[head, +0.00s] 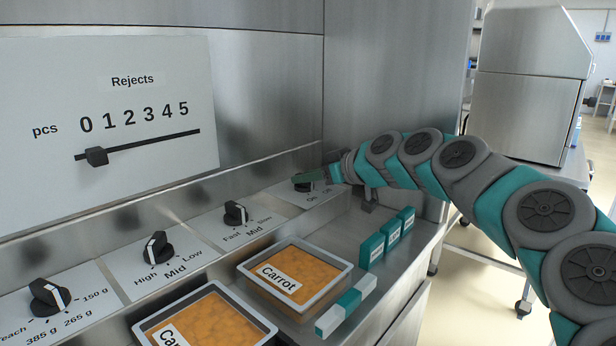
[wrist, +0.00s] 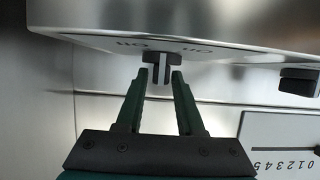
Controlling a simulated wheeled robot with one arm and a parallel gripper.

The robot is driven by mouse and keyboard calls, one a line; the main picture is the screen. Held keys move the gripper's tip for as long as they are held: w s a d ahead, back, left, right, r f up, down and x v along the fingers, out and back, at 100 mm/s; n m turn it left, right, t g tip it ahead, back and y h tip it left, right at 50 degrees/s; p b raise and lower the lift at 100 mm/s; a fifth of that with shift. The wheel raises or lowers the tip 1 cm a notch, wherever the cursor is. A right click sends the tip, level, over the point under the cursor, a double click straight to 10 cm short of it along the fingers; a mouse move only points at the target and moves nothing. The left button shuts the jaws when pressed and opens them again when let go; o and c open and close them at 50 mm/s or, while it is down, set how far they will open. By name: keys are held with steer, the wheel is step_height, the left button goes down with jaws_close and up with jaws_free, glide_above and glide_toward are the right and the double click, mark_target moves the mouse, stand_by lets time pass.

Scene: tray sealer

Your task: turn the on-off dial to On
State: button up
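The on-off dial (head: 302,185) is a small black knob on a pale label plate at the far end of the sloped control panel. In the head view my gripper (head: 312,177) is over it and partly covers it; "On" and "Off" are printed beside it. In the wrist view the dial (wrist: 160,58) shows under its plate, which appears upside down. My gripper (wrist: 161,76) is open, with its two dark green fingertips on either side of the dial's grip. A light stripe shows on the grip. I cannot tell whether the fingers touch it or which word it points to.
Other dials stand along the panel: the speed dial (head: 235,213), the High-Low dial (head: 157,247) and the weight dial (head: 48,297). The Rejects slider (head: 96,157) is on the wall. A Carrot tray (head: 341,287) and teal blocks (head: 371,249) lie below. A steel wall stands close behind my gripper.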

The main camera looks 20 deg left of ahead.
jaws_close()
steer(key=shift+m+h, duration=0.3)
stand_by(0.3)
steer(key=shift+s+f+m+t+h, duration=0.15)
steer(key=shift+m+t+h, duration=0.25)
steer(key=shift+m+t, duration=0.45)
steer(key=shift+a+r+m+t+h+p, duration=0.1)
steer(key=shift+r+m+t+h+p, duration=0.1)
steer(key=shift+m+t+h+p, duration=0.6)
steer(key=shift+s+m+t+h+p, duration=0.1)
steer(key=shift+m+t+h+p, duration=0.35)
steer(key=shift+m+t, duration=0.3)
steer(key=shift+a+m+t+h, duration=0.1)
steer(key=shift+m+t+h, duration=0.15)
steer(key=shift+m+t, duration=0.05)
steer(key=shift+o, duration=1.6)
jaws_free()
